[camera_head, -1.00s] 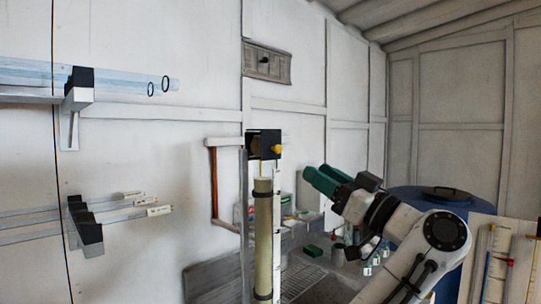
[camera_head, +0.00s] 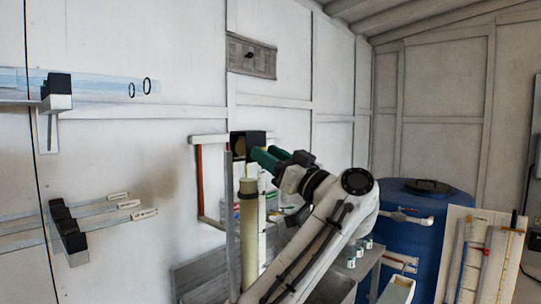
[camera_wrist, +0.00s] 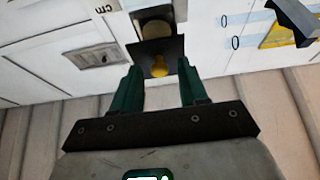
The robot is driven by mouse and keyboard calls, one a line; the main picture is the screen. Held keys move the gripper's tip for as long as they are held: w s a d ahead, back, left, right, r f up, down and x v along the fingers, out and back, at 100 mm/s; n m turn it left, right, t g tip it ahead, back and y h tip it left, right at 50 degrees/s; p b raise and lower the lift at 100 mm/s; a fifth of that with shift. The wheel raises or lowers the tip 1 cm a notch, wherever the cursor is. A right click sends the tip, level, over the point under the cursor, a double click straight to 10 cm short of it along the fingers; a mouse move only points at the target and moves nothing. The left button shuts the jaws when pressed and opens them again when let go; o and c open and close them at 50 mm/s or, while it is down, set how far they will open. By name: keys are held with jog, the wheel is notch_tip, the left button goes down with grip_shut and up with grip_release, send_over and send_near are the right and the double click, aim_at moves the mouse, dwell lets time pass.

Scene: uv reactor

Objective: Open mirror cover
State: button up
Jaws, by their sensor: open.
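The mirror cover (camera_wrist: 172,48) is a dark square plate with a yellow knob (camera_wrist: 158,62) on it. A round tan shape (camera_wrist: 155,27) shows just beyond the plate. In the head view the black mirror box (camera_head: 238,143) tops an upright post, and the knob is hidden behind my gripper (camera_head: 261,155). My gripper is open, with its green fingers on either side of the knob in the wrist view (camera_wrist: 160,68). I cannot tell whether they touch the plate or knob.
A tan tube (camera_head: 249,225) stands upright below the box. A blue barrel (camera_head: 425,240) and a board with tubes (camera_head: 487,255) stand at the right. Clear tubes on wall brackets (camera_head: 57,93) are at the left. A bench (camera_head: 195,280) is below.

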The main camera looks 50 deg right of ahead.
jog(key=shift+c, duration=0.3)
grip_shut()
jog(key=shift+d+r, duration=0.1)
